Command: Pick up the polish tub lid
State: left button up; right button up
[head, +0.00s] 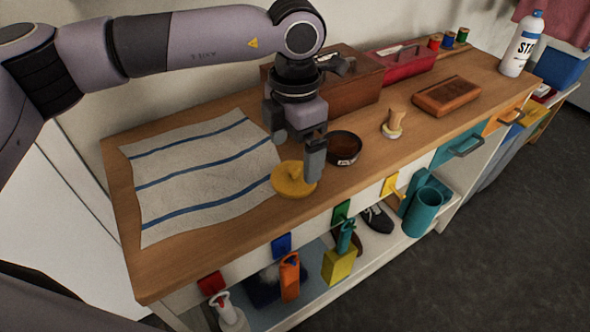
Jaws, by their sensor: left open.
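The polish tub lid (288,184) is a yellow disc with a small raised knob, lying on the wooden counter by the right edge of the striped cloth. The open polish tub (345,147), round and dark with brown inside, stands just right of and behind it. My left gripper (313,167) points down right over the lid, and its near finger hides part of the lid's right side. It is open. I cannot tell whether the fingers touch the lid. My right gripper is not in view.
A striped cloth (190,180) covers the left of the counter (362,190). A brown wooden box (350,95) and a red box (402,66) stand behind. A brush (447,95), a small dauber (393,124) and a white bottle (522,45) are to the right.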

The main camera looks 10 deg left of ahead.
aim_at(294, 167)
pick_arm(q)
notch_tip(294, 167, down, 4)
jog(key=shift+f+p, duration=0.25)
jog(key=shift+p, duration=0.05)
jog(key=c, duration=0.8)
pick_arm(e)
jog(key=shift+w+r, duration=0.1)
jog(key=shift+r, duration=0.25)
pick_arm(q)
jog(key=shift+r, duration=0.1)
